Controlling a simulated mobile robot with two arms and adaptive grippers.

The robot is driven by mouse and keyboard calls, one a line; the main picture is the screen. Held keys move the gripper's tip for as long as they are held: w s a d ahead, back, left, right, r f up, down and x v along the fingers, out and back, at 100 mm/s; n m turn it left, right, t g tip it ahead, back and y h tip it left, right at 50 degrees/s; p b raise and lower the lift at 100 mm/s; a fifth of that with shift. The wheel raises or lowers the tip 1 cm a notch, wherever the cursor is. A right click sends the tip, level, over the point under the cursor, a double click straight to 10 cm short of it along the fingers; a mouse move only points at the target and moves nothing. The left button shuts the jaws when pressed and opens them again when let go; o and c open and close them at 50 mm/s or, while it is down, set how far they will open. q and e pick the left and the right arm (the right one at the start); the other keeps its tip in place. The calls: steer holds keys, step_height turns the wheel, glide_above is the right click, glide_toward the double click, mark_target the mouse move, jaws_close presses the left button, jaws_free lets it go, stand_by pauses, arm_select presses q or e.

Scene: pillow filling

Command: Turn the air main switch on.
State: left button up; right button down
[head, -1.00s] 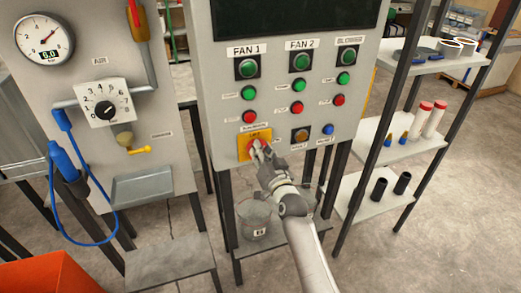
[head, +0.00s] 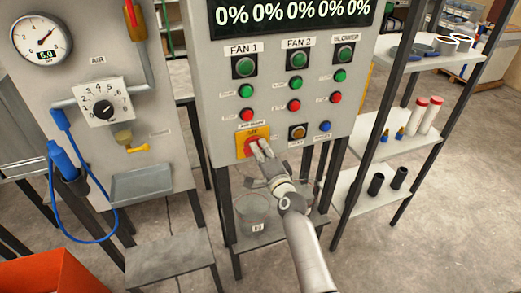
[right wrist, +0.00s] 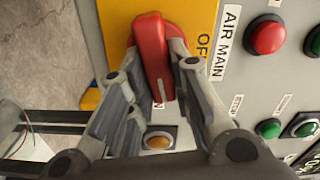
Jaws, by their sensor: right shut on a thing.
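The air main switch (head: 250,147) is a red rotary handle on a yellow plate, low on the left of the grey control panel. In the right wrist view, the red handle (right wrist: 152,50) lies between my right fingers, its end by a letter "N". "OF" and the label "AIR MAIN" show to its right. My right gripper (head: 263,147) is shut on the handle; it also shows in the right wrist view (right wrist: 160,75). My left gripper is in neither view.
The panel display (head: 290,14) reads several "0%" values. Green and red buttons sit above the switch; an amber button (head: 298,132) and a blue one (head: 325,126) are to its right. A bucket (head: 254,216) stands below. A shelf rack (head: 395,150) is at right.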

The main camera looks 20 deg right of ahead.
steer(key=shift+f+m, duration=0.15)
steer(key=shift+m, duration=0.95)
steer(key=c, duration=1.3)
jaws_free()
steer(key=shift+s, duration=0.1)
steer(key=s, duration=1.2)
steer(key=shift+d, duration=0.25)
steer(key=shift+w, duration=0.1)
